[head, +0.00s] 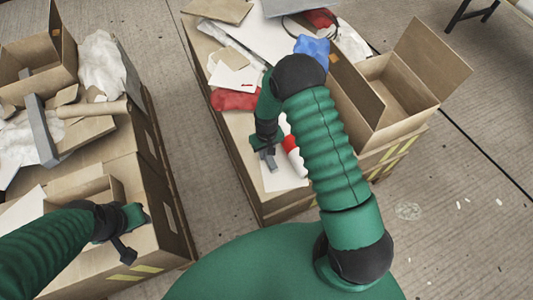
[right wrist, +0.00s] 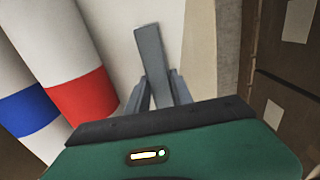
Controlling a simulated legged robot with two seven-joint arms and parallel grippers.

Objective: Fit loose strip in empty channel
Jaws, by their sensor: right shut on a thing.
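My right gripper (head: 267,150) is low over the front of the middle cardboard-topped stand. In the right wrist view its two grey fingers (right wrist: 158,92) are closed on a flat grey strip (right wrist: 151,52), which points away from the camera over a white surface. I cannot tell whether the strip touches that surface. My left gripper (head: 130,236) is over the left stand by a small open box; its jaws are too small and dark to read. I cannot make out an empty channel in either view.
A red cloth (head: 235,100) lies behind. A grey bar (head: 42,130) leans on the left stand's clutter.

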